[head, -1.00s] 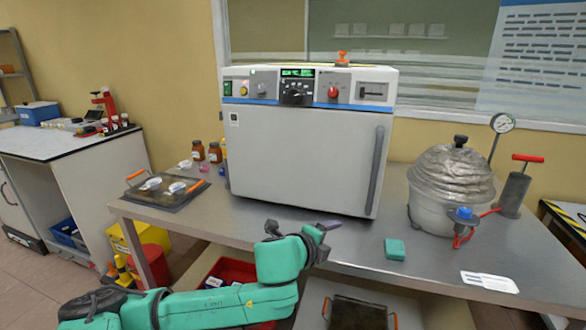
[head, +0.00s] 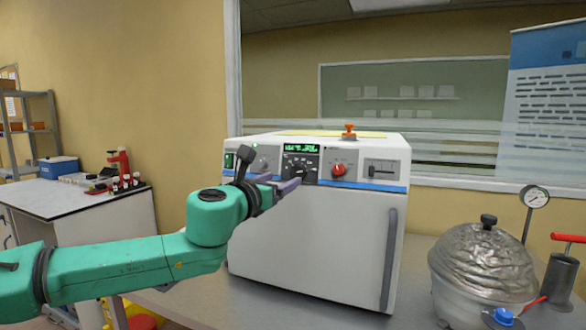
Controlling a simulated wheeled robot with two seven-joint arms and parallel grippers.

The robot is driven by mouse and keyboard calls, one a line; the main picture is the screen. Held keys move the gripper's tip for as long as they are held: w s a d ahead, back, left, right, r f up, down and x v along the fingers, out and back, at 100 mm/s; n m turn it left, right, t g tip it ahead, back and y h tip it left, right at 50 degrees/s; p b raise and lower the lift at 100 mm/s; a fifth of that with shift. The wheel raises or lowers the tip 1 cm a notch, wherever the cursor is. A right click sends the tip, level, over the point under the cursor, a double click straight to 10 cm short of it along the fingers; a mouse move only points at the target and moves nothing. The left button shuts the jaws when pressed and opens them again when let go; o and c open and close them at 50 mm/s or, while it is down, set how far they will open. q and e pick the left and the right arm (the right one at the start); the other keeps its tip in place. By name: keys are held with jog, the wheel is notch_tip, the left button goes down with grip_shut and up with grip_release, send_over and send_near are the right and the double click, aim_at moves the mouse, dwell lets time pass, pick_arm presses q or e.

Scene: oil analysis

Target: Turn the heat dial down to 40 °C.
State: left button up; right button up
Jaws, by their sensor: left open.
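The white oven (head: 315,230) stands on the metal bench with its door shut. Its control panel carries a black heat dial (head: 300,168) with scale marks around it, below a green lit display (head: 301,149) whose digits are too small to read. My left gripper (head: 289,187) is raised in front of the panel, at the dial's lower left. Its jaws are open, and a fingertip overlaps the dial's lower edge in the picture. I cannot tell whether it touches the dial. My right gripper is not in view.
A red knob (head: 338,170) and a slider (head: 382,169) sit right of the dial. An orange valve (head: 349,131) is on the oven's top. A silver-lidded vessel (head: 484,265) and a gauge (head: 535,198) stand at the right. A side bench (head: 75,205) is at the left.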

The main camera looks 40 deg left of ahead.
aim_at(296, 172)
pick_arm(q)
jog(key=p+x, duration=0.1)
jog(key=x, duration=0.1)
jog(key=p+x, duration=0.1)
jog(key=x, duration=0.1)
jog(key=p+x, duration=0.1)
jog(key=x, duration=0.1)
jog(key=shift+w+a+r, duration=0.1)
jog(key=shift+w+r, duration=0.05)
jog(key=shift+r, duration=0.15)
jog(key=shift+w+a+f+p, duration=0.2)
jog(key=shift+w+f+p, duration=0.1)
jog(key=shift+w, duration=0.25)
grip_shut()
jog(key=shift+d, duration=0.1)
